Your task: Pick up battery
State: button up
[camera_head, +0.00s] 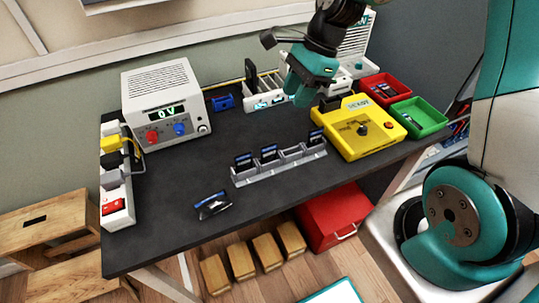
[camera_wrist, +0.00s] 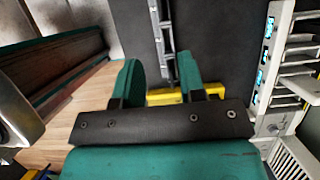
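Several small dark blocks with blue and white marks, which look like batteries (camera_head: 268,152), stand upright in a grey slotted rack (camera_head: 280,167) at the middle of the table. One slot right of the middle looks empty. A similar dark item (camera_head: 213,206) lies tilted near the front left of the table; I cannot tell whether it is a battery. My gripper (camera_head: 302,96) hangs above the back of the table, behind the rack and left of the yellow device. In the wrist view its teal fingers (camera_wrist: 160,78) are apart with nothing between them.
A yellow device (camera_head: 352,140) stands right of the rack, with red (camera_head: 380,82) and green (camera_head: 422,112) bins beyond. A white rack (camera_head: 258,92) is behind. A grey power supply (camera_head: 165,100) is at left. The table's front left is mostly clear.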

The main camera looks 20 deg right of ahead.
aim_at(269, 145)
jog(key=x, duration=1)
jog(key=shift+a+f, duration=0.15)
jog(key=shift+f, duration=0.2)
jog(key=shift+p+x, duration=0.5)
jog(key=shift+x, duration=2.15)
jog(key=shift+w+a+r, duration=0.1)
grip_shut()
